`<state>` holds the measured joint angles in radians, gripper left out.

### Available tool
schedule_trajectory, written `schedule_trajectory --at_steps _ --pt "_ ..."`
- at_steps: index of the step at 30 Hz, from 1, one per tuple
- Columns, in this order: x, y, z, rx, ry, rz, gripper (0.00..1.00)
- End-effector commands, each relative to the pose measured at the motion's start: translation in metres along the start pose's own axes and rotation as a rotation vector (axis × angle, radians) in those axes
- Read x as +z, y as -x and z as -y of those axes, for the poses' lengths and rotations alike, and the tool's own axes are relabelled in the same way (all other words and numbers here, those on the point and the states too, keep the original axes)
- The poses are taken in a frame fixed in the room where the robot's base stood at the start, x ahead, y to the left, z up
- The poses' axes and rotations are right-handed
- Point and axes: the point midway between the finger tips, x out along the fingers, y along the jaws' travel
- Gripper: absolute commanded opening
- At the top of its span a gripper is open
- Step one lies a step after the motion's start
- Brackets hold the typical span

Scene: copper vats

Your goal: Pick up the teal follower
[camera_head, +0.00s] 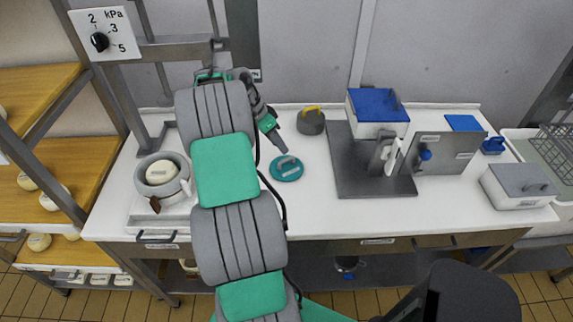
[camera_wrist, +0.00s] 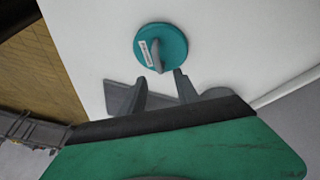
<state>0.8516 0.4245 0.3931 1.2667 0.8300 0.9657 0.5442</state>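The teal follower (camera_head: 286,168) is a round teal disc with a grey handle on top and a small white label. It lies flat on the white worktop near the middle. In the wrist view the teal follower (camera_wrist: 161,47) sits just beyond my fingertips. My gripper (camera_head: 284,150) is at the far side of the disc in the head view, with a finger pointing down towards it. In the wrist view my gripper (camera_wrist: 160,80) has its two fingers spread with a gap between them. Nothing is between the fingers.
A grey follower with a yellow handle (camera_head: 310,121) stands behind. A grey stand with a blue-topped box (camera_head: 377,108) is to the right. A grey vat with a white round piece (camera_head: 162,174) is at left, partly near my arm. The worktop front (camera_head: 330,218) is clear.

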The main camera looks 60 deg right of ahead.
Motion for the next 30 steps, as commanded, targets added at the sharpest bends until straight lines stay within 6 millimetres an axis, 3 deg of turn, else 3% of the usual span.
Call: schedule_trajectory --at_steps 12,19,30 --pt "0.003 -0.062 -0.003 0.000 0.006 0.002 0.38" --pt "0.004 -0.066 -0.002 -0.003 0.008 0.002 0.38" --pt "0.004 -0.065 -0.002 -0.003 0.008 0.001 0.08"
